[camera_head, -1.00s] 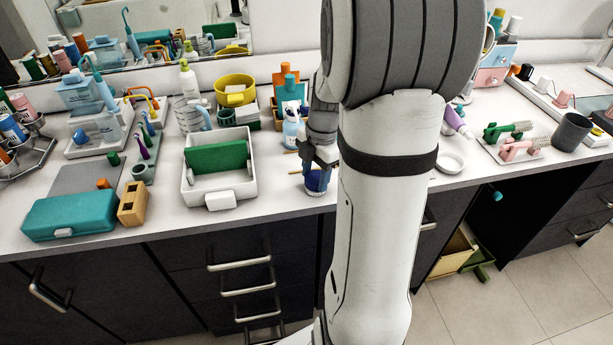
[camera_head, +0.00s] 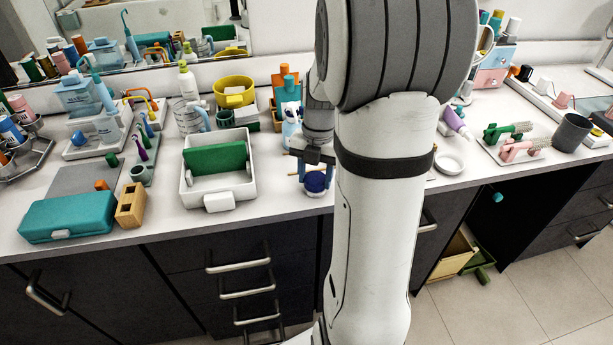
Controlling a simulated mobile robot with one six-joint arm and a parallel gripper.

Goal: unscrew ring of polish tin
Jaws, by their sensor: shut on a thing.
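The polish tin (camera_head: 316,183), dark blue and round with a pale lower edge, stands on the white counter near its front edge. My gripper (camera_head: 315,174) points down at the tin from above, one finger at its left side and the other at its right, and is shut on it. The right finger is partly hidden by my arm. The ring cannot be told apart from the rest of the tin at this size.
A white tray (camera_head: 187,190) with a green block (camera_head: 215,158) stands left of the tin. Behind my gripper is a blue-and-white bottle (camera_head: 289,130). Right of my arm lie a white dish (camera_head: 449,163) and a purple tube (camera_head: 453,119). Bare counter lies between tray and tin.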

